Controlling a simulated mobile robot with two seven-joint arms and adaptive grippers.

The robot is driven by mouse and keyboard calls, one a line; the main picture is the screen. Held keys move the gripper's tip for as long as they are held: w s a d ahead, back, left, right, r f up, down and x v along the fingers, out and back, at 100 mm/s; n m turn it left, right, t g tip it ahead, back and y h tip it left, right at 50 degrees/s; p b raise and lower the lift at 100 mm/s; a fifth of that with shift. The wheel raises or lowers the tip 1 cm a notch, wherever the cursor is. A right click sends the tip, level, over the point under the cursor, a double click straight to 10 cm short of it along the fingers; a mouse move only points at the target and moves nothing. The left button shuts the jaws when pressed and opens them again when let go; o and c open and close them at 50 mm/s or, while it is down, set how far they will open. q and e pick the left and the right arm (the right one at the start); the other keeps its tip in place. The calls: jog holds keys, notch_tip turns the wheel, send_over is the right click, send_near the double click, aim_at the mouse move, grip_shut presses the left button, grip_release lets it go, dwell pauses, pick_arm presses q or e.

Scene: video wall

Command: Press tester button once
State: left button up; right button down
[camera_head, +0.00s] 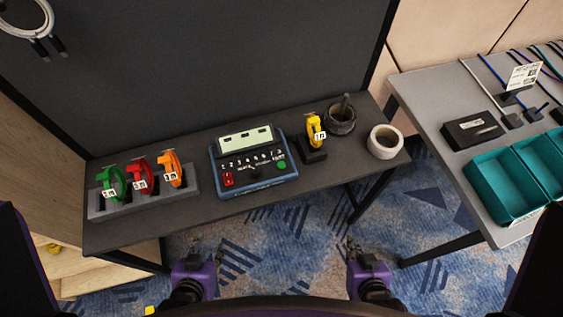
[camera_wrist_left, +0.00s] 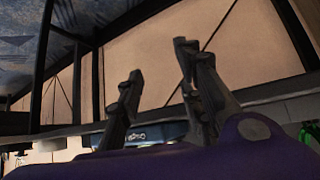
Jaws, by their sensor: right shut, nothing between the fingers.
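The tester (camera_head: 253,188) is a blue-edged box with a black face on the dark table. It has a pale display at its top, a row of numbers, a red button or switch (camera_head: 228,179) at its lower left and a round green button (camera_head: 281,164) at its right. My left gripper (camera_head: 207,246) is open and empty, in front of the table and below the tester in the picture. Its two fingers stand apart in the left wrist view (camera_wrist_left: 160,62). My right gripper (camera_head: 351,244) is shut and empty, in front of the table, right of the tester. Neither gripper touches the tester.
A grey holder (camera_head: 145,205) with green, red and orange cable coils stands left on the table (camera_head: 215,208). A yellow coil (camera_head: 315,130), a dark pot (camera_head: 341,120) and a white tape roll (camera_head: 384,142) stand right. Teal bins (camera_head: 503,187) sit on a grey table.

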pick_arm(q)
grip_shut()
pick_arm(e)
jog(key=shift+s+d+f, duration=0.1)
jog(key=shift+s, duration=0.25)
pick_arm(q)
jog(key=shift+w+d, duration=0.1)
jog(key=shift+d, duration=0.05)
pick_arm(e)
jog(key=shift+w, duration=0.5)
pick_arm(q)
jog(key=shift+s, duration=0.2)
pick_arm(e)
jog(key=shift+s, duration=0.2)
